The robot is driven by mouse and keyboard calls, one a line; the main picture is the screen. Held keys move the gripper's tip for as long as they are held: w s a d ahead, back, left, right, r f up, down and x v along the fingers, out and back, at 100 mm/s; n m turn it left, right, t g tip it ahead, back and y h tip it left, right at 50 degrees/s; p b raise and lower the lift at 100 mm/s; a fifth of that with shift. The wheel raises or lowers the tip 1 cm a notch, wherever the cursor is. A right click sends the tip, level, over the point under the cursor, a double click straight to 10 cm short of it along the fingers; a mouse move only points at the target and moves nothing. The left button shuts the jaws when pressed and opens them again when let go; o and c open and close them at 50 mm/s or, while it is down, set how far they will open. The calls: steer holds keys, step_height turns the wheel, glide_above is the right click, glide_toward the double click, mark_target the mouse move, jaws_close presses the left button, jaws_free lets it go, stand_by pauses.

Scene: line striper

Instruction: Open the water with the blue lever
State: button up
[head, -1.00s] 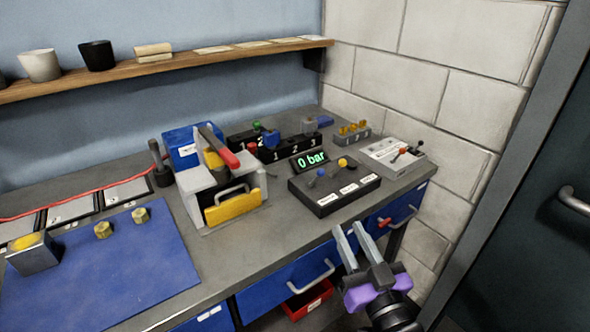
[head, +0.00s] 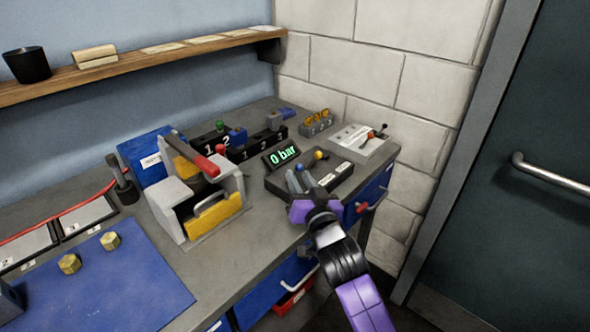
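The black control box (head: 346,178) with white labels sits near the bench's front right edge. Its blue lever (head: 299,167) has a small blue ball knob. A yellow-knobbed lever (head: 319,155) stands to the right of it. My gripper (head: 298,177) reaches over the front edge of the box, its fingers apart and pointing at the blue lever. I cannot tell whether the fingers touch the lever. The display (head: 283,156) behind the box reads 0 bar.
A grey and yellow machine (head: 173,200) with a red-ended handle stands left of the box. A numbered black rack (head: 258,148) is behind. A white panel (head: 350,139) with small levers is at the right. A blue mat (head: 120,280) with brass nuts lies at the front left.

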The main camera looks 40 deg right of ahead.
mark_target(296, 171)
steer(key=shift+x, duration=1.7)
jaws_close()
